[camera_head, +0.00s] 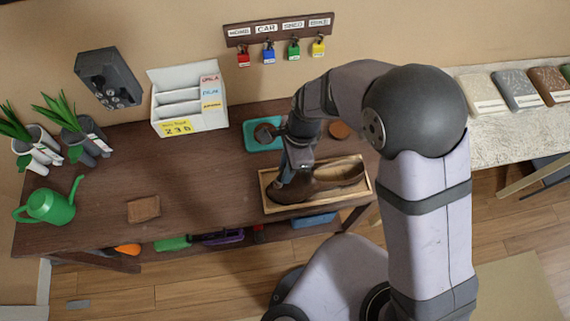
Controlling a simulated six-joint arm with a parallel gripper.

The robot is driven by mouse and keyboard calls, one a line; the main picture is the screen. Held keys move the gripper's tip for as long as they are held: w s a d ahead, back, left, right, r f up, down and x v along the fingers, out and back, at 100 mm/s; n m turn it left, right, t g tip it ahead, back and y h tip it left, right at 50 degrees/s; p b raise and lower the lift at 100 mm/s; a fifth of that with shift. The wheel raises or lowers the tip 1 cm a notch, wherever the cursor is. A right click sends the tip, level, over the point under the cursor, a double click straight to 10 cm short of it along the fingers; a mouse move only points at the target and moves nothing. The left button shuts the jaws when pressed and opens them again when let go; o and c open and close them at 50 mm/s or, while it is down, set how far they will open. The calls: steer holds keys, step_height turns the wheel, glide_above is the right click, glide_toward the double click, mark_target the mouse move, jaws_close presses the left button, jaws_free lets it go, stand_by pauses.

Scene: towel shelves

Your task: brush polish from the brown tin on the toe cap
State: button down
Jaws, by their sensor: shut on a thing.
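A brown leather shoe (335,176) lies in a shallow light-wood tray (367,190) at the front of the dark table. Its toe cap (283,194) is at the left end. My gripper (287,176) points down right over the toe end. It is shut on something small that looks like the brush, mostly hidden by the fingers. I cannot tell whether its bristles touch the leather. A dark brown round tin (264,133) sits on a teal mat (250,146) behind and left of the shoe. An orange-brown round piece (340,130) lies right of my wrist, partly hidden.
A white organiser (190,100), a brown block (143,208), a green watering can (50,203) and potted plants (80,135) stand to the left. Padlocks hang from a rack (279,29) on the wall. The table between block and tray is clear.

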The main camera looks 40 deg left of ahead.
mark_target(279, 177)
steer(key=shift+w+a+f, duration=0.25)
steer(key=shift+w+a, duration=0.5)
steer(key=shift+a, duration=0.05)
steer(key=shift+s+d+b, duration=0.5)
steer(key=shift+s+d, duration=0.4)
steer(key=shift+d, duration=0.05)
steer(key=shift+a+r, duration=0.15)
steer(key=shift+r, duration=0.05)
steer(key=shift+a, duration=0.35)
steer(key=shift+s+a+f, duration=0.3)
steer(key=shift+s, duration=0.35)
steer(key=shift+r, duration=0.2)
steer(key=shift+w+a+f+p, duration=0.35)
steer(key=shift+w+a+f, duration=0.1)
steer(key=shift+s+d+r, duration=0.35)
steer(key=shift+s+d, duration=0.25)
steer(key=shift+d, duration=0.05)
steer(key=p+v, duration=0.2)
steer(key=shift+s+a+r, duration=0.1)
steer(key=shift+s+r, duration=0.1)
steer(key=shift+r, duration=0.2)
steer(key=p+v, duration=0.2)
steer(key=s+p+v, duration=0.1)
steer(key=p+v, duration=0.2)
steer(key=shift+a+r+p, duration=0.25)
steer(key=shift+p, duration=0.05)
